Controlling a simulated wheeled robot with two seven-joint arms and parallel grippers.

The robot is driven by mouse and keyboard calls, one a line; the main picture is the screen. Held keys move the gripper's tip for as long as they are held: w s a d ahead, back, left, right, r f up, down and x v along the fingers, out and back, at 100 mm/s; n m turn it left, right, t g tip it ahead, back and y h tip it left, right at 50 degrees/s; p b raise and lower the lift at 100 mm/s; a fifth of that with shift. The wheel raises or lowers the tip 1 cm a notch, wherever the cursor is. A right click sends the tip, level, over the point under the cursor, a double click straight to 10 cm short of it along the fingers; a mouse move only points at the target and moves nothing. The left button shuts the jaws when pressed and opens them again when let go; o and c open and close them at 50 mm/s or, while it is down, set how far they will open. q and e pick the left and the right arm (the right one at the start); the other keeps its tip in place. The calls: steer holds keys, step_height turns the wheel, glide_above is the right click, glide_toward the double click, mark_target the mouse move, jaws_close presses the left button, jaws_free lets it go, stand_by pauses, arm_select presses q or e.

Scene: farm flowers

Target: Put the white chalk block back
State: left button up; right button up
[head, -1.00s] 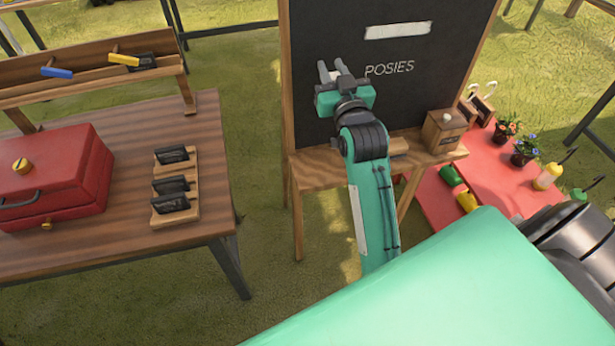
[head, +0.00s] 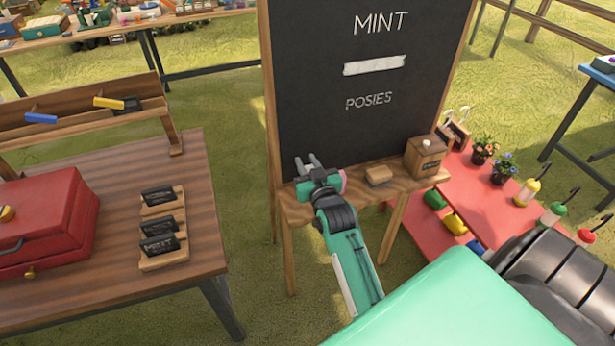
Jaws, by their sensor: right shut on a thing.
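My right gripper (head: 307,164) is low in front of the blackboard (head: 350,140), just over the left part of its wooden ledge (head: 330,198). Its fingers point away from me and up in the picture. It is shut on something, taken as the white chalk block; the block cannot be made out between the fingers. I cannot tell whether it touches the ledge. A small pink patch shows at the gripper's right side. The board reads MINT and POSIES, with a white bar (head: 374,65) between. My left gripper is not in view.
A tan block (head: 378,175) and a wooden box (head: 425,157) with a white knob-like top stand on the ledge to the right. A table with a red case (head: 45,225) and several dark signs (head: 159,222) stands left. Potted flowers (head: 483,150) are at right.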

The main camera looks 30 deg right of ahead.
steer(key=shift+f, duration=0.35)
step_height(320, 180, down, 4)
steer(key=shift+f, duration=0.15)
steer(key=o, duration=1)
steer(key=shift+r, duration=0.2)
steer(key=shift+s+f, duration=0.15)
steer(key=shift+s, duration=0.2)
steer(key=v, duration=0.4)
steer(key=shift+s+b, duration=0.15)
steer(key=shift+b, duration=0.2)
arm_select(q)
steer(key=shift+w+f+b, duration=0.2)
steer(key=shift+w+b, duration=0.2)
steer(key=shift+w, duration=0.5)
arm_select(e)
steer(key=v, duration=0.7)
